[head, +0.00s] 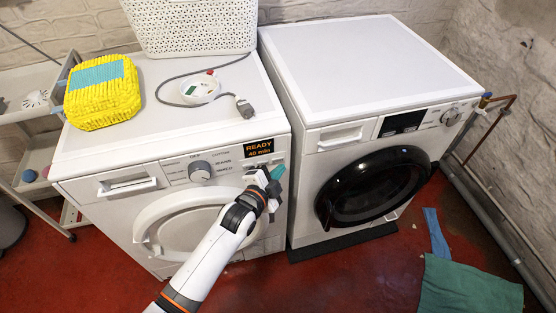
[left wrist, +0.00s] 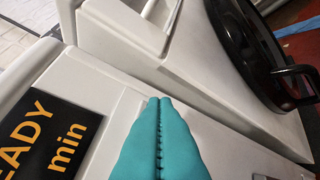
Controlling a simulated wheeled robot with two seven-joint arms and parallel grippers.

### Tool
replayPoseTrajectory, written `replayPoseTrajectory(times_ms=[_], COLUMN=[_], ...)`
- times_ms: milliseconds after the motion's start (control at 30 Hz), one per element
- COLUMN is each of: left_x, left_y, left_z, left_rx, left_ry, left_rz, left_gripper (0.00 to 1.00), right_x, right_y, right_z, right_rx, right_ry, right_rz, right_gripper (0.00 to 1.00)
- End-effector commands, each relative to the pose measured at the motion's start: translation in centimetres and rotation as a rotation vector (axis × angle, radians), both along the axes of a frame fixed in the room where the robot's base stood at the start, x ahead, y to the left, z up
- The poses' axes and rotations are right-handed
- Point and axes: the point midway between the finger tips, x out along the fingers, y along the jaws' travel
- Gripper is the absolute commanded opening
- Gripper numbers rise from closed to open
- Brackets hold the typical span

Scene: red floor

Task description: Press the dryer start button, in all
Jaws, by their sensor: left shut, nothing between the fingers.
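A white front-loading machine (head: 120,150) with a white round door (head: 185,222) stands on the left. Its panel has a grey knob (head: 200,171) and a black display (head: 258,147) reading "READY 40 min" in orange. My left gripper (head: 277,173) is at the right end of this panel, just below and right of the display. Its teal fingers are shut with nothing between them. In the left wrist view the closed fingertips (left wrist: 159,101) point at the white panel beside the display (left wrist: 47,140). I cannot tell whether they touch it. I see no start button clearly; the gripper covers part of the panel.
A second white machine (head: 365,65) with a black door (head: 375,187) stands close on the right. A green cloth (head: 468,288) lies on the red floor.

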Motion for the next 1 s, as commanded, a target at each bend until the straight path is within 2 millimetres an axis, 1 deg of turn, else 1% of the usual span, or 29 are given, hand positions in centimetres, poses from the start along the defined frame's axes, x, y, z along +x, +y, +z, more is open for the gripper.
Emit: replayPoseTrajectory(times_ms=[367, 667, 1000], left_x=[0.03, 0.80, 0.83], left_y=[0.01, 0.29, 0.28], left_z=[0.01, 0.04, 0.02], left_rx=[0.000, 0.002, 0.000], left_ry=[0.000, -0.001, 0.000], left_rz=[0.000, 0.000, 0.000], left_gripper=[0.00, 0.00, 0.00], right_x=[0.02, 0.02, 0.02], right_y=[0.00, 0.02, 0.03], right_z=[0.00, 0.14, 0.12], right_rx=[0.000, 0.000, 0.000], right_ry=[0.000, 0.000, 0.000], right_rz=[0.000, 0.000, 0.000], right_gripper=[0.73, 0.73, 0.73])
